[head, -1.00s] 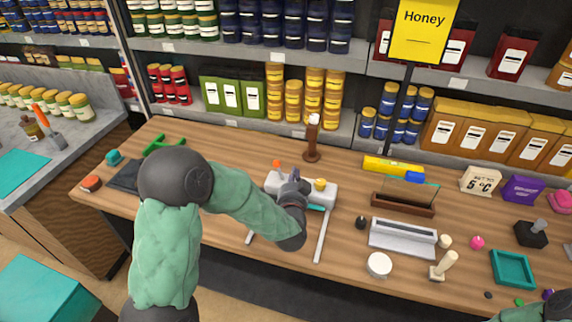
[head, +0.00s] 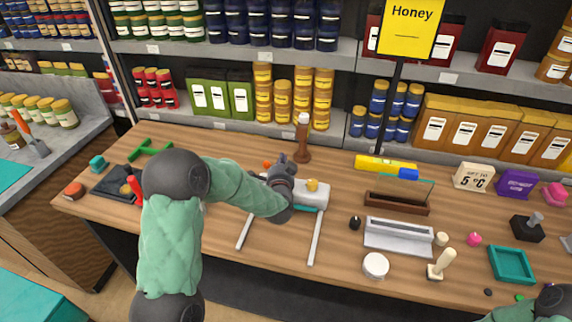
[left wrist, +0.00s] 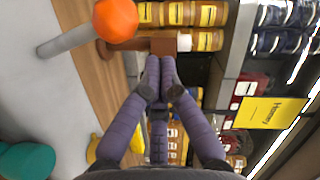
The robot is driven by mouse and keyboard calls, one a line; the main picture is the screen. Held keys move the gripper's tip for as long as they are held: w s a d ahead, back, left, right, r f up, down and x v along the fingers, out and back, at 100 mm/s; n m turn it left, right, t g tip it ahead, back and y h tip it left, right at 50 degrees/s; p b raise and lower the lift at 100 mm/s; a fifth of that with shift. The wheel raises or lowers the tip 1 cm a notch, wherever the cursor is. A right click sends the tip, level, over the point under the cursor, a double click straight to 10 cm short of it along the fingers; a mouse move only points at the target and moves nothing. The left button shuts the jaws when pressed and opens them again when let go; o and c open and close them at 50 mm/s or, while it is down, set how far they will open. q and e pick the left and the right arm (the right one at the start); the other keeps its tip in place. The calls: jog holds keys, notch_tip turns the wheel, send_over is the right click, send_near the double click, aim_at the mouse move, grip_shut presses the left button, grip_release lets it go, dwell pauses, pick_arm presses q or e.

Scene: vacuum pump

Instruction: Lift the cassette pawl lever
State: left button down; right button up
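The pump unit is a pale grey box (head: 318,196) on the wooden counter, with two pale rails (head: 316,240) towards the front. An orange ball knob (head: 267,164) shows at its back left; in the left wrist view the orange ball (left wrist: 116,20) sits on a grey rod (left wrist: 68,40). I cannot tell for certain that this is the pawl lever. A yellow knob (head: 312,185) is on top. My left gripper (head: 282,159) is above the box's back left, right of the orange knob and apart from it. In the left wrist view its fingertips (left wrist: 160,64) are together, with nothing visible between them.
A brown post (head: 303,140) stands just behind the box. A brown rack (head: 397,203) and a grey tray (head: 398,236) are to the right. Counter shows bare between the rails.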

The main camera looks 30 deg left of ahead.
aim_at(269, 164)
pick_arm(q)
jog(key=shift+s+a+f, duration=0.3)
jog(key=shift+s+a, duration=0.45)
jog(key=shift+s, duration=0.15)
pick_arm(e)
jog(key=shift+f, duration=0.3)
pick_arm(q)
jog(key=shift+s+a+f+n+b, duration=0.15)
jog(key=shift+s+a+n+b, duration=0.3)
jog(key=shift+a+b, duration=0.3)
pick_arm(e)
jog(key=shift+f, duration=0.4)
pick_arm(q)
jog(key=shift+a, duration=0.1)
